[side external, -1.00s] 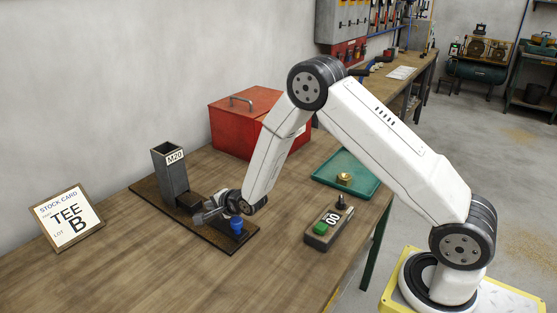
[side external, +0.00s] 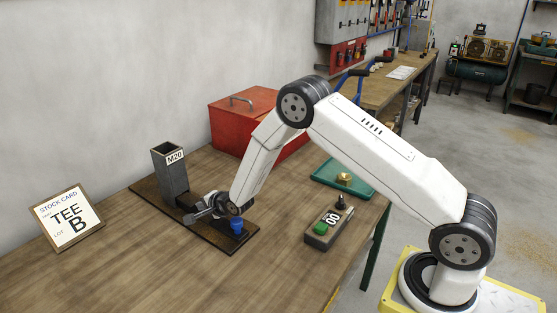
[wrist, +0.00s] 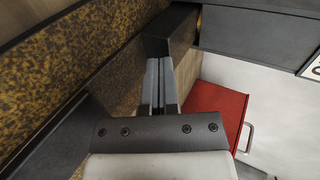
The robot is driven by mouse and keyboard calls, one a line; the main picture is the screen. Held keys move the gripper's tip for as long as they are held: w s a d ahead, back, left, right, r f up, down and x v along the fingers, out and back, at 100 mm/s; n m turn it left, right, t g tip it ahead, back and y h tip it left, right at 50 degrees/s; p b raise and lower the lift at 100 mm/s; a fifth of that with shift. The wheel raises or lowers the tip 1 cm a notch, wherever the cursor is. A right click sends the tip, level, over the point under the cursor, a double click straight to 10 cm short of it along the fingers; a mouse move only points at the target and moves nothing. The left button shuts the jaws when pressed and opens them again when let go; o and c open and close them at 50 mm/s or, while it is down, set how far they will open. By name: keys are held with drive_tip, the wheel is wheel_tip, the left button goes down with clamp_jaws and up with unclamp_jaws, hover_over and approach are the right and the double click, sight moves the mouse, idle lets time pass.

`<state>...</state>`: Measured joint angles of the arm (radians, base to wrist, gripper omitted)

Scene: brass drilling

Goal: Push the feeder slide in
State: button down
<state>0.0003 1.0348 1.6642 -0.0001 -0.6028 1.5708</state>
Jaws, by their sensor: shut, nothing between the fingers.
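The feeder's dark grey upright magazine (side external: 172,174), labelled M20, stands on a dark base plate (side external: 240,243) on the bench. The magazine also shows at upper right in the wrist view (wrist: 250,42). A dark block of the feeder slide (wrist: 172,32) is beside the magazine in the wrist view. My gripper (side external: 193,217) is low over the plate, just right of the magazine's foot. In the wrist view its fingers (wrist: 160,68) are together and empty, with their tips at the block; contact is hard to confirm. In the side view the slide is mostly hidden.
A blue knob (side external: 237,224) stands on the plate close to my wrist. A control box with a green button (side external: 320,229), a green tray (side external: 325,178) and a red toolbox (side external: 232,128) are nearby. A stock card (side external: 68,217) stands at left. The front bench is clear.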

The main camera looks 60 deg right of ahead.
sight(190, 200)
drive_tip(key=shift+w, duration=0.15)
drive_tip(key=shift+w, duration=2.3)
drive_tip(key=shift+s+r, duration=0.1)
drive_tip(key=shift+v, duration=4.9)
drive_tip(key=shift+s, duration=0.1)
